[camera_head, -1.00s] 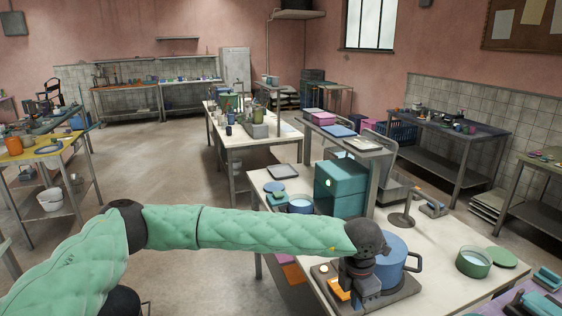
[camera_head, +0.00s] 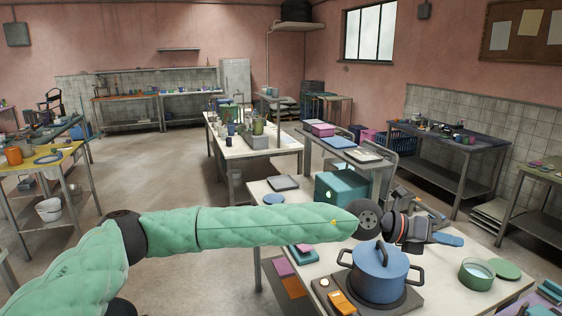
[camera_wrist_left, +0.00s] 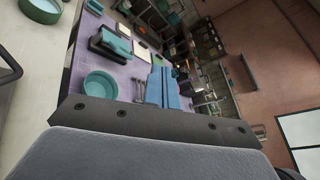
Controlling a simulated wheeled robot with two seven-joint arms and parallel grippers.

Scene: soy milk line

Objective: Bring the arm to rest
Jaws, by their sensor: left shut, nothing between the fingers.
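My left arm in its green padded sleeve reaches in from the left in the head view. My left gripper (camera_head: 459,240) points to the right, raised over the front table beyond the blue pot. Its blue fingers also show in the wrist view (camera_wrist_left: 163,76), closed together and empty. The lidded blue pot (camera_head: 380,274) stands upright on a dark hot plate (camera_head: 336,294), apart from the gripper. My right gripper is not in view.
A green pot (camera_head: 476,275) of white liquid and a green lid (camera_head: 504,269) are at the right of the white table (camera_head: 450,291). A teal box (camera_head: 338,188) stands behind my arm. A purple surface (camera_wrist_left: 118,65) with a teal bowl (camera_wrist_left: 100,84) shows in the wrist view.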

